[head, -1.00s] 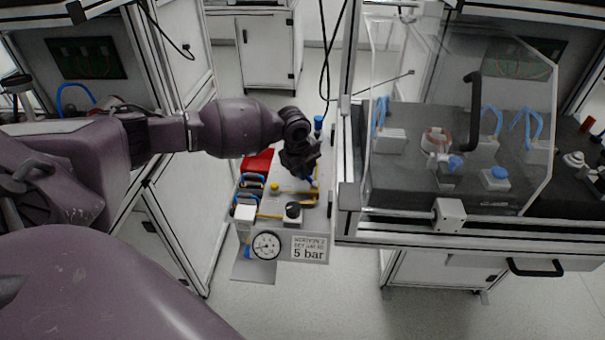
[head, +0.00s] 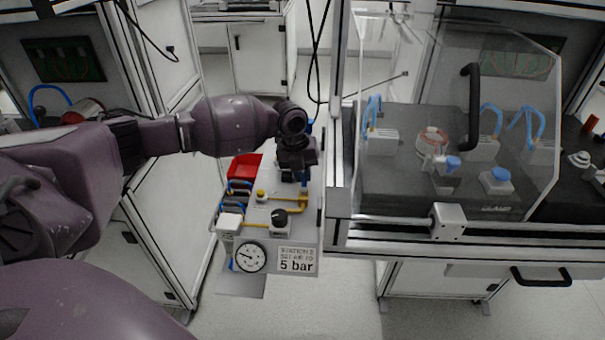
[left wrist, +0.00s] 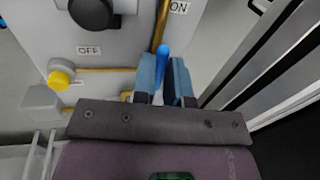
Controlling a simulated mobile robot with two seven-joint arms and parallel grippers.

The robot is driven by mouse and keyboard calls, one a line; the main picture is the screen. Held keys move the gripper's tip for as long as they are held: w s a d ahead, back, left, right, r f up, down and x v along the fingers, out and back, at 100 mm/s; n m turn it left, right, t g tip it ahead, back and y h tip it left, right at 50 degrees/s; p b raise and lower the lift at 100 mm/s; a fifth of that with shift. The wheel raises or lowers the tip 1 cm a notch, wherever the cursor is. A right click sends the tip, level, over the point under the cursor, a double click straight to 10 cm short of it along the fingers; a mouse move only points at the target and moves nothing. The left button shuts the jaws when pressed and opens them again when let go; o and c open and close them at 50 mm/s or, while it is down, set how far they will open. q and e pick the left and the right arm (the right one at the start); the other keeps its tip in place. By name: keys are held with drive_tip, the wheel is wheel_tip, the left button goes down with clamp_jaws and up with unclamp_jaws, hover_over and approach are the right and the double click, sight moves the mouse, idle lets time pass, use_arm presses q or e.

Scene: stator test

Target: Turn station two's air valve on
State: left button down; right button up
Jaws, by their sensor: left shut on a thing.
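The air valve's blue handle (left wrist: 163,58) shows between the two blue-grey fingers of my left gripper (left wrist: 166,82) in the left wrist view. The fingers are shut on it. The handle lies roughly in line with a brass pipe (left wrist: 161,22), beside which the ON label (left wrist: 179,7) sits. The OFF label (left wrist: 88,50) is to the left. In the head view my left gripper (head: 303,180) is over the right side of the valve panel (head: 305,228), and hides most of the valve. My right gripper is not in view.
The panel carries a black knob (head: 279,216), a yellow button (head: 261,195), a pressure gauge (head: 250,257) and a 5 bar sign (head: 297,261). A red bin (head: 244,166) is at its left. A clear-shielded test bench (head: 455,215) stands close on the right.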

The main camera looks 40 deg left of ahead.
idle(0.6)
use_arm(q)
drive_tip(key=c, duration=1.1)
unclamp_jaws()
drive_tip(key=shift+c, duration=0.2)
drive_tip(key=shift+r, duration=0.5)
wheel_tip(320, 180, up, 10)
drive_tip(key=s+a+p, duration=0.1)
drive_tip(key=p, duration=0.1)
drive_tip(key=shift+a+f, duration=0.2)
drive_tip(key=shift+a, duration=0.15)
drive_tip(key=shift+s+f, duration=0.1)
